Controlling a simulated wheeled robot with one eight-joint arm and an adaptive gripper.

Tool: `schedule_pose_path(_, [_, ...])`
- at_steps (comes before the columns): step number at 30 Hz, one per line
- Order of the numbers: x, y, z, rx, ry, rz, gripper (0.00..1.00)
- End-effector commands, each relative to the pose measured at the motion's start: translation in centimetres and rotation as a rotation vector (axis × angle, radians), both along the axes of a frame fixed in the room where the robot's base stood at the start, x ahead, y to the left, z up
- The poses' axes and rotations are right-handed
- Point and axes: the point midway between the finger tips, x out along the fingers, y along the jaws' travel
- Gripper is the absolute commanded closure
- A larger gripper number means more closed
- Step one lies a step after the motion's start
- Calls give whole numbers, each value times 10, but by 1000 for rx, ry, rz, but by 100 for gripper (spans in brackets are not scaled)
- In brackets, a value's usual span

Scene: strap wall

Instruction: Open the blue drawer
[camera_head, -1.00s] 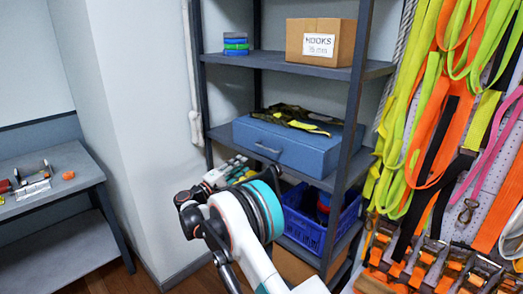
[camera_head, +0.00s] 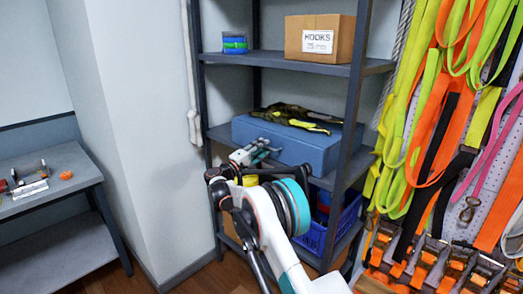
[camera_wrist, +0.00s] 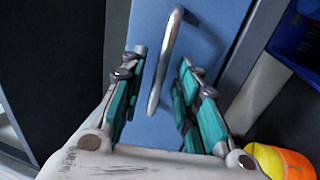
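The blue drawer (camera_head: 306,150) sits on the middle shelf of the grey rack in the head view. Its blue front fills the middle of the wrist view (camera_wrist: 206,48). Its silver bar handle (camera_wrist: 166,62) shows in the wrist view, and my arm hides it in the head view. My gripper (camera_wrist: 162,68) is open, with one teal finger on each side of the handle's lower end. No clear contact with the handle shows. In the head view my gripper (camera_head: 262,146) is in front of the drawer face. The drawer looks shut.
A dark camouflage strap bundle (camera_head: 296,117) lies on top of the drawer. A blue crate (camera_head: 312,238) stands on the shelf below. A yellow and orange object (camera_wrist: 280,162) is near my gripper's lower right. Rack posts (camera_head: 352,110) flank the drawer.

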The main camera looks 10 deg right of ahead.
Motion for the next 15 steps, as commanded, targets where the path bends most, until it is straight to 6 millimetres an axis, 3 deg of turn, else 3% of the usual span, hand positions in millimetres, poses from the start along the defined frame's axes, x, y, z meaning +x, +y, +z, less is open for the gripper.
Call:
schedule_pose_path(5, [0,0,0,0,0,0,71])
schedule_pose_path(9, [0,0,0,0,0,0,100])
schedule_pose_path(15, [0,0,0,0,0,0,100])
